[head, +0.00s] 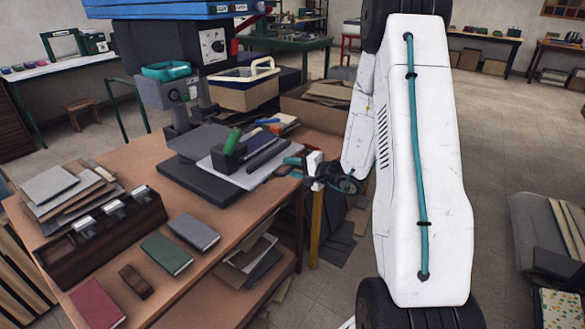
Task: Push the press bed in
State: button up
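The press stands on the brown table, with a teal ring (150,71) on its grey head (176,94) and a dark base (200,182). The press bed (262,172) is a light grey plate that sticks out from the base toward the right. A dark block with a green handle (233,139) and a dark bar (267,153) lie on it. My gripper (283,168) has teal fingers, spread apart, at the right edge of the bed. I cannot tell whether they touch it. Nothing shows between them.
On the table (115,254) are a dark rack (100,240), a stack of grey covers (65,187), and green (166,254), grey (194,232) and red (97,303) books. A box with a white-handled lid (246,92) stands behind the press. Open floor (500,130) lies to the right.

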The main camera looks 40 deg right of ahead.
grip_shut()
